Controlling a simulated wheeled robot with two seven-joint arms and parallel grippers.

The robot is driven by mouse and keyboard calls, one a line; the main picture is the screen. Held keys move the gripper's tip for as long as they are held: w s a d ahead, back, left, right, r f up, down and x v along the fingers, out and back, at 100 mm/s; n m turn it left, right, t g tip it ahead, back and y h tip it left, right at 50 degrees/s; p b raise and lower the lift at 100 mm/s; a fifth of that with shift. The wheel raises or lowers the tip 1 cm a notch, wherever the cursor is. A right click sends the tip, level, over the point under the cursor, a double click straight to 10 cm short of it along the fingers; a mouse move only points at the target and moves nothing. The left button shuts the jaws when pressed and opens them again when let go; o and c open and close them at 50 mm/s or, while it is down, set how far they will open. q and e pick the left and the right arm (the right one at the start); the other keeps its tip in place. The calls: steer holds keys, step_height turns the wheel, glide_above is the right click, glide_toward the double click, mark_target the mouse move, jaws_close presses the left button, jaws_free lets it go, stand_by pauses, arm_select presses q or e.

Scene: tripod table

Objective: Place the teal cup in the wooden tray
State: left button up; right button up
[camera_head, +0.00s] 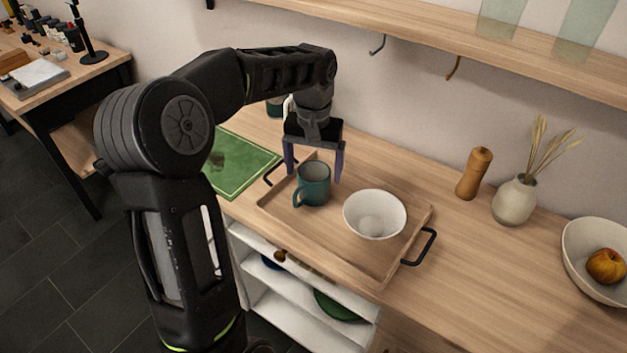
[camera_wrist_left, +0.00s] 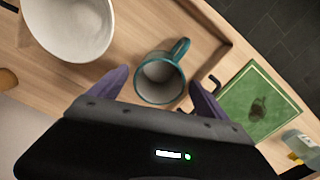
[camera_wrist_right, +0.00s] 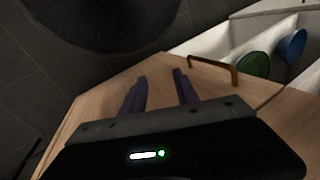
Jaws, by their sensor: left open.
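The teal cup (camera_head: 313,186) stands upright in the left part of the wooden tray (camera_head: 362,265), left of a white bowl (camera_head: 374,214) that is also in the tray. My left gripper (camera_head: 314,168) is open, just above and behind the cup in the head view. In the left wrist view the cup (camera_wrist_left: 160,78) lies ahead between the two purple fingers (camera_wrist_left: 155,85), with its handle pointing away; I cannot tell whether a finger touches it. My right gripper (camera_wrist_right: 160,85) shows only in the right wrist view, with its fingers apart and nothing between them.
A green mat (camera_head: 238,162) lies left of the tray. A wooden mill (camera_head: 474,173), a vase with dried stems (camera_head: 514,200) and a bowl with fruit (camera_head: 596,262) stand to the right. A shelf with hooks (camera_head: 440,40) runs along the wall. A brown drawer handle (camera_wrist_right: 212,65) is near my right gripper.

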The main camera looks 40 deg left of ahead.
arm_select(q)
step_height(320, 180, up, 7)
steer(key=shift+f, duration=0.2)
stand_by(0.6)
